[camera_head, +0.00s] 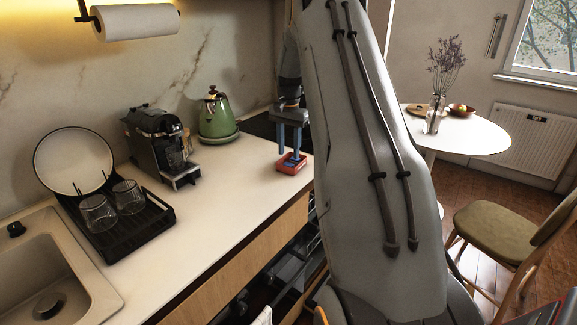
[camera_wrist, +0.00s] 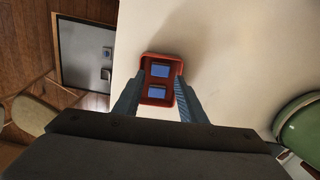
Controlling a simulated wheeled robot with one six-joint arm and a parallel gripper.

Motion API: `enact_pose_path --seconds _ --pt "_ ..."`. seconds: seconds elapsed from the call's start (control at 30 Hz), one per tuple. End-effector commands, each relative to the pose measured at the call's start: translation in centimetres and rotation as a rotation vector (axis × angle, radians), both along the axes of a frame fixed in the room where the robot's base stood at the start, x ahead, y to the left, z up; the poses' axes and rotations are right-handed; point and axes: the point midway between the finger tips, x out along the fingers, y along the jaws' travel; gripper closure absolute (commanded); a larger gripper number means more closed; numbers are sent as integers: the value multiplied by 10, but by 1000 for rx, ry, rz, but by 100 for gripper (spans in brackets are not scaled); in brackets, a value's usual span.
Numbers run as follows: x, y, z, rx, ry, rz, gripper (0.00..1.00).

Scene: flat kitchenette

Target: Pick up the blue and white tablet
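A small red tray (camera_head: 289,170) sits on the worktop, with blue inside it. The wrist view shows the red tray (camera_wrist: 146,101) holding two blue pieces with pale edges, the farther one (camera_wrist: 160,71) and the nearer one (camera_wrist: 157,92). Either could be the blue and white tablet; I cannot tell them apart. My gripper (camera_head: 289,154) points down at the tray. In the wrist view my gripper (camera_wrist: 158,80) is open, its fingers to the left and right of the blue pieces. I cannot tell whether the fingertips touch the tray.
A green kettle (camera_head: 214,117), a coffee machine (camera_head: 157,139) and a black rack (camera_head: 130,229) with glasses stand left of the tray. The worktop (camera_head: 215,190) is clear in front of the coffee machine. The worktop's front edge is close to the tray.

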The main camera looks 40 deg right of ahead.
Motion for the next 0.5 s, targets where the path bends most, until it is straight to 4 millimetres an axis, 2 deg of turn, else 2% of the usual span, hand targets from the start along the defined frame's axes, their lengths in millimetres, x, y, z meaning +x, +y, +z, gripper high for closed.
enact_pose_path --seconds 0.3,0.5 --pt "-1 2 -37 1 2 1 62" --pt "0 2 -46 0 0 1 62"
